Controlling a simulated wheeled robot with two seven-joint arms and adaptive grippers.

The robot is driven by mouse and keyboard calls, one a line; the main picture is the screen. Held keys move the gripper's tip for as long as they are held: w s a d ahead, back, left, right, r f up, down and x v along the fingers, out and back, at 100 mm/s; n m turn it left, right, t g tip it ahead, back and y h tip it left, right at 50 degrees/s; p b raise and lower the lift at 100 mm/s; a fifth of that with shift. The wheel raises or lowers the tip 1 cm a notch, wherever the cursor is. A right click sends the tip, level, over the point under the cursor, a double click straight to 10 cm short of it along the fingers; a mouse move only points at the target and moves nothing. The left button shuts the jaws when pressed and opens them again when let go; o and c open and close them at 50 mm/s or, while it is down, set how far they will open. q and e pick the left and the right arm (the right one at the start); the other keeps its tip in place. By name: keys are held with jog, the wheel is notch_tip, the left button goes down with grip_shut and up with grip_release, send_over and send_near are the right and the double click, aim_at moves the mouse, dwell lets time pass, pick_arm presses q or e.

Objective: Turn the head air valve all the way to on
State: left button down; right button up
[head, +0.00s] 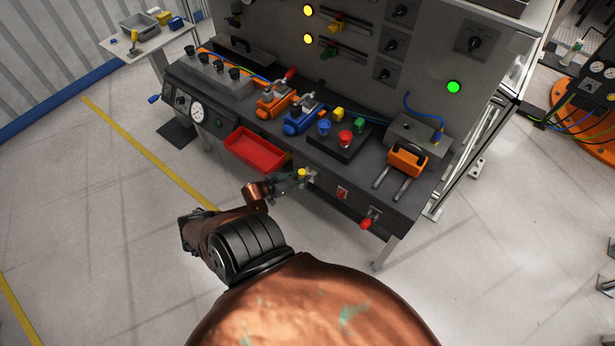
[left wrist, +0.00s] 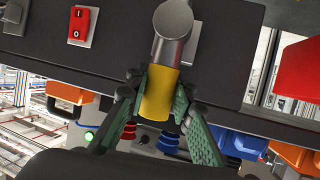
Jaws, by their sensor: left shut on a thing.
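A valve with a yellow handle (head: 301,174) sits on the front face of the workbench. In the left wrist view its yellow grip (left wrist: 159,97) hangs from a round metal stem (left wrist: 173,28). My left gripper (head: 299,179) is shut on the yellow handle, with a green-padded finger on each side of it in the left wrist view. Markings for on or off at this valve cannot be made out. My right gripper is not in view.
A red-handled valve (head: 369,219) and a red rocker switch (head: 342,192) are on the same front face to the right. A red bin (head: 254,151) hangs to the left. The orange device (head: 407,159) stands on the bench top. Open floor lies in front.

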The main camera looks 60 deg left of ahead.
pick_arm(q)
jog(key=shift+a+r, duration=0.1)
jog(key=shift+a, duration=0.1)
jog(key=c, duration=1.7)
grip_release()
jog(key=shift+o, duration=0.2)
jog(key=shift+d, duration=0.1)
jog(key=v, duration=1.2)
